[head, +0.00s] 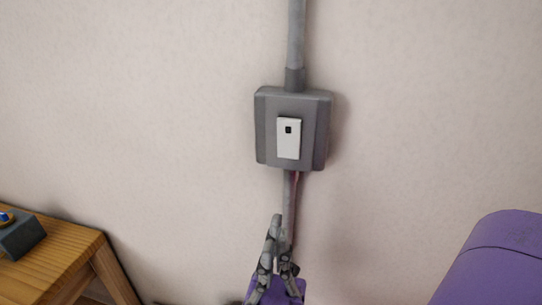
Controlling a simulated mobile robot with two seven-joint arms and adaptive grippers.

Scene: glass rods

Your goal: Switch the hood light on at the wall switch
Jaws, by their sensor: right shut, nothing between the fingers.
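The wall switch is a grey box (264,130) on the wall near the picture's middle. It has a pale rocker plate (288,145) on its front with a small dark square near the top. Which way the rocker is tipped is hard to tell. My right gripper (282,238) is below the box, pointing up, in front of the lower conduit. Its fingers are shut and empty, and a gap shows in the picture between them and the box. My left gripper is out of view. The hood light does not show.
A grey conduit (296,40) runs up the wall from the box. A wooden table (66,252) stands at the lower left with a dark block (20,238) on it. The wall (150,110) around the switch is bare. My purple arm link fills the lower right.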

